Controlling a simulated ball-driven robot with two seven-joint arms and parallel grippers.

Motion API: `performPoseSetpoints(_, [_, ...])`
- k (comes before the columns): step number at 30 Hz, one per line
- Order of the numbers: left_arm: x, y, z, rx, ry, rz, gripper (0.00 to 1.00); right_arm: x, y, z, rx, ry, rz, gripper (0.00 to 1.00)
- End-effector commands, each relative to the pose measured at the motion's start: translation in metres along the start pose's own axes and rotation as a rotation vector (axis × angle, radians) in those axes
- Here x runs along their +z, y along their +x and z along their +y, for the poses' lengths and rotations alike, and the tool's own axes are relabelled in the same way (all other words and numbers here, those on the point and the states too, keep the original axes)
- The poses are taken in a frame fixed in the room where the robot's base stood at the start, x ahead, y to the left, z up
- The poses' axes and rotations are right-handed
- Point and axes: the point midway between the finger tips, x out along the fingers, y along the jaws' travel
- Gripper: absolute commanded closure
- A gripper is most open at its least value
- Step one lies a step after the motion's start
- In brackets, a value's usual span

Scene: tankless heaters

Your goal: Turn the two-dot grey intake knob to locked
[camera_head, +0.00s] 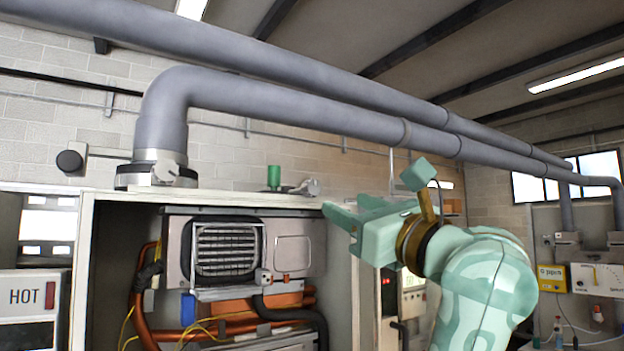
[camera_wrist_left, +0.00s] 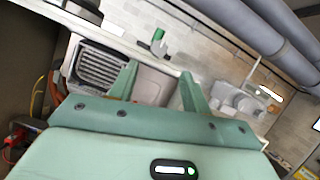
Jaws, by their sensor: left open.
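A grey fitting with a rounded knob-like end (camera_head: 308,187) sits on the top edge of the open cabinet, beside a green cylinder (camera_head: 274,178). I cannot make out two dots on any knob, so I cannot tell which is the intake knob. My left gripper (camera_head: 342,222) is by the cabinet's upper right corner, pointing left, just below the grey fitting in the picture. In the wrist view its fingers (camera_wrist_left: 158,76) are apart and empty. My right gripper is not in view.
The open heater cabinet (camera_head: 84,275) holds a grilled unit (camera_head: 228,250), copper pipes and loose wires. Thick grey pipes (camera_head: 300,110) run overhead. A HOT panel (camera_head: 28,298) stands left. A yellow box (camera_head: 552,278) and a dial panel (camera_head: 600,278) stand far right.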

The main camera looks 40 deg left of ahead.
Motion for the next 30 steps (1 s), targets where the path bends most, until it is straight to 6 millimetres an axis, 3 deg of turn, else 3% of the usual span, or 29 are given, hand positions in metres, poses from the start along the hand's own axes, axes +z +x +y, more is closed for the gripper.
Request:
performPoseSetpoints(1, [0.005,0.016,0.000,0.005,0.002,-0.004,0.52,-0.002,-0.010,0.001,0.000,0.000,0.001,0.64])
performPoseSetpoints(6, [0.005,0.060,0.000,0.005,0.004,-0.004,0.52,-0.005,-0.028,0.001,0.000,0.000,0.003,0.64])
performPoseSetpoints(12, [0.004,0.097,0.000,0.003,0.004,-0.004,0.52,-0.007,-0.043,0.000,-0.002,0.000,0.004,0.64])
performPoseSetpoints(18, [0.002,0.113,0.000,0.002,0.004,-0.003,0.52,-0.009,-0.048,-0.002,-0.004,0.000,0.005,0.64])
performPoseSetpoints(26, [0.001,0.114,0.000,0.001,0.004,-0.003,0.52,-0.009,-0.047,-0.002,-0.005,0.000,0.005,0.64])
performPoseSetpoints(30, [0.001,0.114,0.000,0.001,0.004,-0.003,0.85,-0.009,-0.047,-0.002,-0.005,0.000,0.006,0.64])
